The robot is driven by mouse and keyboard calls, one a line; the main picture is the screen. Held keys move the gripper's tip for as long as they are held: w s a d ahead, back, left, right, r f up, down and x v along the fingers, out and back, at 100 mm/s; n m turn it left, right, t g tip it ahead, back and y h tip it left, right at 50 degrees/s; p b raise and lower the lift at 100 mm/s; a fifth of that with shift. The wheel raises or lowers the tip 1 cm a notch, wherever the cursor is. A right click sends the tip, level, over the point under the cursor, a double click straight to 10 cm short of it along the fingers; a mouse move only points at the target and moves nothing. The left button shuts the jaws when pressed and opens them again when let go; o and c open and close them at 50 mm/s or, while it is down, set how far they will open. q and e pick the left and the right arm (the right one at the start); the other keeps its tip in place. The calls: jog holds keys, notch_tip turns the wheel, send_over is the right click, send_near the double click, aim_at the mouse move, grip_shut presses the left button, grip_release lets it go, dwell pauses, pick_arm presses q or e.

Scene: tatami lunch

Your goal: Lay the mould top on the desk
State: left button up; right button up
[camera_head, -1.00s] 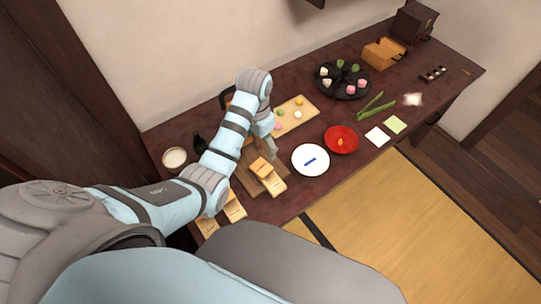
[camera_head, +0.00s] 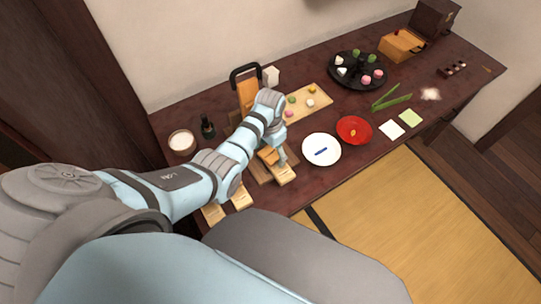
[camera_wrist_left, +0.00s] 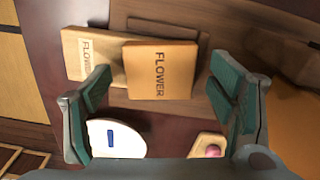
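An orange-brown block marked FLOWER (camera_wrist_left: 160,70), which looks like the mould top, lies between my left fingers in the wrist view. It overlaps a paler piece also marked FLOWER (camera_wrist_left: 88,55). In the head view the orange block (camera_head: 268,155) shows partly behind my arm, with the paler piece (camera_head: 284,175) beside it, on a brown wooden board (camera_head: 261,172) on the dark red desk (camera_head: 300,190). My left gripper (camera_wrist_left: 163,92) is open, its fingers spread on either side of the orange block with gaps. My right gripper is out of view.
A white plate (camera_head: 321,150) and a red dish (camera_head: 354,130) stand right of the board. A tray of sweets (camera_head: 320,100) is behind. Two labelled pale blocks (camera_head: 240,197) lie near the front edge. A dark bottle (camera_head: 208,128) and white-filled bowl (camera_head: 181,141) are left. Bare desk shows around the plate.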

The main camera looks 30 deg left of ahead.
pick_arm(q)
jog(key=c, duration=1.2)
jog(key=shift+r, duration=0.15)
